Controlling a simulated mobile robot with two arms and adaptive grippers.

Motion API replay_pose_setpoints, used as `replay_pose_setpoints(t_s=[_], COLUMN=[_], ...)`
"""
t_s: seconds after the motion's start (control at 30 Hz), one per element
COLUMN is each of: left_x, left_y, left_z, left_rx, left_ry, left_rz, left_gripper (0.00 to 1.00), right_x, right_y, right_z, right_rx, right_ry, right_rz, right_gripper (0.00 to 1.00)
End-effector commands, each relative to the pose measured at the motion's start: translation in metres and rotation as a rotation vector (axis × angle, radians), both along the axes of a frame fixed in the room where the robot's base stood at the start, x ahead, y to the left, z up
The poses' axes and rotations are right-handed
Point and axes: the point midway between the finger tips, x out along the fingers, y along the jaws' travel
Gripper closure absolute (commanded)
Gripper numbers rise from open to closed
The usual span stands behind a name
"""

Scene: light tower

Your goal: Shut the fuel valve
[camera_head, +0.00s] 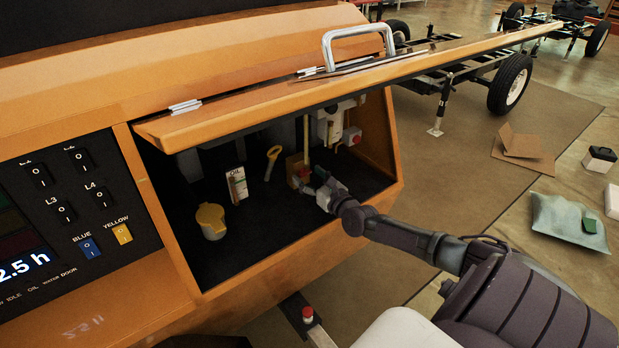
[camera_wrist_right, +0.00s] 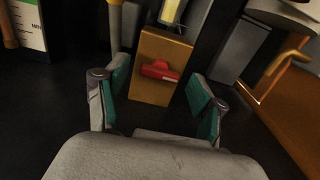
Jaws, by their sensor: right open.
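The fuel valve's red handle (camera_wrist_right: 160,71) sits on the face of a brass-coloured block (camera_wrist_right: 152,95) in the right wrist view. The handle lies roughly crosswise, slightly tilted. In the head view the block (camera_head: 292,164) stands deep in the open compartment, its red handle partly hidden by my gripper. My right gripper (camera_wrist_right: 157,84) is open, its green-padded fingers on either side of the block, with nothing between them that I can see gripped. In the head view the right gripper (camera_head: 314,186) reaches in from the right, just in front of the valve. My left gripper is not in view.
The orange hatch lid (camera_head: 270,88) is raised above the compartment. Inside are a yellow cap (camera_head: 211,217), an oil label (camera_head: 237,184) and a yellow dipstick handle (camera_head: 272,157). The orange side wall (camera_head: 376,138) is close to the right. The dark compartment floor is clear in front.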

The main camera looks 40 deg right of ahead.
Motion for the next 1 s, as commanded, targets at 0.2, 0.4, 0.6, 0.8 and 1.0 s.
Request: replay_pose_setpoints(t_s=[0.2,0.4,0.6,0.8,1.0], left_x=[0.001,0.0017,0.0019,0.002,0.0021], left_y=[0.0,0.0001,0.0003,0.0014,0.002], left_z=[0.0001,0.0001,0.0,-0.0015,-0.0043], left_rx=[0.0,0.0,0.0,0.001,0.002], left_ry=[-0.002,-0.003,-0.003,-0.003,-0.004], left_rz=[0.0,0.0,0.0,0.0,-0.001], left_gripper=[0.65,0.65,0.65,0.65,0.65], right_x=[-0.0003,-0.0004,-0.0005,-0.0005,-0.0004], right_y=[0.0,-0.0001,-0.0002,-0.0002,0.0], right_z=[-0.0002,-0.0002,-0.0003,-0.0006,-0.001], right_rx=[0.001,0.001,-0.006,-0.062,-0.189], right_ry=[0.0,0.0,0.001,0.006,0.02], right_rz=[0.0,-0.001,-0.001,-0.001,-0.001], right_gripper=[0.53,0.86,0.91,0.91,0.91])
